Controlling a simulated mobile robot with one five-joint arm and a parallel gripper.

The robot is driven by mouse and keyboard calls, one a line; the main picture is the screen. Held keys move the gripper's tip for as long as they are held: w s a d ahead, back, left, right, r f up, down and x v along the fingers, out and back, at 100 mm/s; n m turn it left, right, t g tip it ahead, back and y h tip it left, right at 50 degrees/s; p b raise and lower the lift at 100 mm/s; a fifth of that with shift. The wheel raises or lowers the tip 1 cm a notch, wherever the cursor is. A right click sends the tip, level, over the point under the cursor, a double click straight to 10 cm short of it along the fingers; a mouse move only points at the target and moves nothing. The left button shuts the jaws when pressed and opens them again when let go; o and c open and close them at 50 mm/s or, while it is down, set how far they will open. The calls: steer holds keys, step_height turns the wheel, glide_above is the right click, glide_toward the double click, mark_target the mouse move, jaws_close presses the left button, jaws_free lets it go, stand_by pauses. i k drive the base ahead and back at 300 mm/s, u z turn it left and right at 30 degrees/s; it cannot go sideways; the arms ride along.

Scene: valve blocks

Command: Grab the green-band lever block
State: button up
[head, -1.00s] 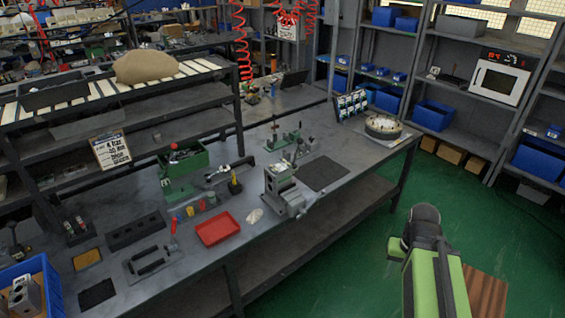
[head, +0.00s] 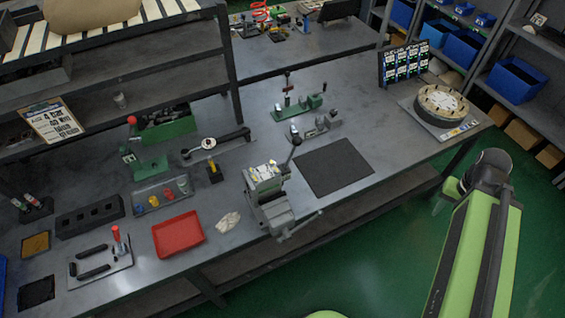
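No green band can be made out on any block at this size. A grey vise (head: 270,208) stands at the bench's front edge, with a pale block (head: 263,175) at its top. A dark lever with a round knob (head: 296,142) rises beside that block; I cannot tell whether it belongs to it. Small grey parts (head: 318,128) stand behind the vise, close to a green fixture (head: 299,108) with an upright handle. Small upright parts with pale and red tops (head: 33,204) stand at the far left. My green arm is at the right, over the floor; my gripper cannot be made out.
The bench holds a red tray (head: 178,235), a dark mat (head: 334,168), a round fixture (head: 441,103) and a green box (head: 166,126). A label rack (head: 403,62) stands at the back right. Green floor (head: 370,270) lies open in front of the bench.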

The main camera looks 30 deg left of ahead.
mark_target(270, 185)
steer(key=z, duration=5.65)
steer(key=i, duration=0.15)
steer(key=z, duration=3.15)
steer(key=k, duration=1.15)
steer(key=z, duration=3.95)
steer(key=k, duration=0.1)
steer(key=u, duration=3.75)
steer(key=i, duration=1.6)
steer(key=u, duration=0.65)
